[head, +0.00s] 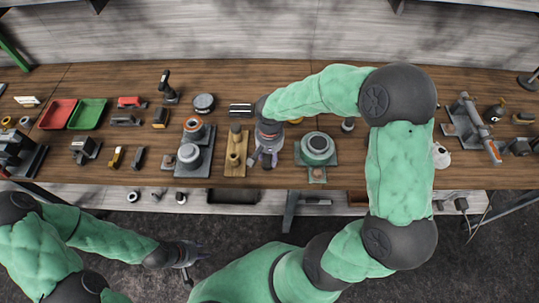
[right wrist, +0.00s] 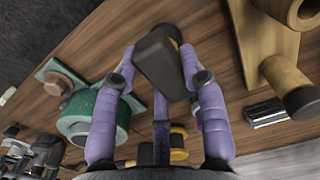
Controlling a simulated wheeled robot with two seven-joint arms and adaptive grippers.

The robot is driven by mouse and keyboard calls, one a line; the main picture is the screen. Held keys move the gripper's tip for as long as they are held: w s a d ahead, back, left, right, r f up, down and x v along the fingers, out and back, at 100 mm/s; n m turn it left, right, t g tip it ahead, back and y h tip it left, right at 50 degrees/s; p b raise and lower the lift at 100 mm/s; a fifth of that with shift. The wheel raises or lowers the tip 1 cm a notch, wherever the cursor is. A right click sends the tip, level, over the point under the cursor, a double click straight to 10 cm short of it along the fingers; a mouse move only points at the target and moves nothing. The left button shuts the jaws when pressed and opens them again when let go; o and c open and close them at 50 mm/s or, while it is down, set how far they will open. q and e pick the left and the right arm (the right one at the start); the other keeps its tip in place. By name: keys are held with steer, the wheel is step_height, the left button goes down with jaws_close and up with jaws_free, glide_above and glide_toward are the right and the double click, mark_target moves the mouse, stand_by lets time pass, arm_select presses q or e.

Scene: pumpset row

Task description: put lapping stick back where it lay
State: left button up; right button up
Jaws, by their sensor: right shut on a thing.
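My right gripper (head: 264,158) is over the bench, between the wooden peg block and the green flanged part. Its purple fingers show in the right wrist view (right wrist: 157,85), shut on a dark, blocky piece that I take for the lapping stick (right wrist: 160,62). The stick is tilted across the fingertips, and bench wood shows around it. In the head view the gripper hides most of it, and I cannot tell how high it is. My left gripper (head: 190,254) is low at the left, in front of the bench over the floor; its jaw state is unclear.
The wooden peg block (head: 236,152) stands left of my right gripper, the green flanged part (head: 318,148) right. A yellow spool (right wrist: 178,142) and a black-and-silver block (right wrist: 266,113) lie nearby. Red (head: 57,114) and green (head: 88,114) trays stand far left.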

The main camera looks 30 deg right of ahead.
steer(key=shift+f, duration=0.1)
steer(key=o, duration=1.2)
steer(key=shift+o, duration=0.2)
steer(key=shift+r, duration=0.25)
step_height(320, 180, up, 12)
steer(key=p, duration=0.2)
steer(key=shift+f, duration=0.1)
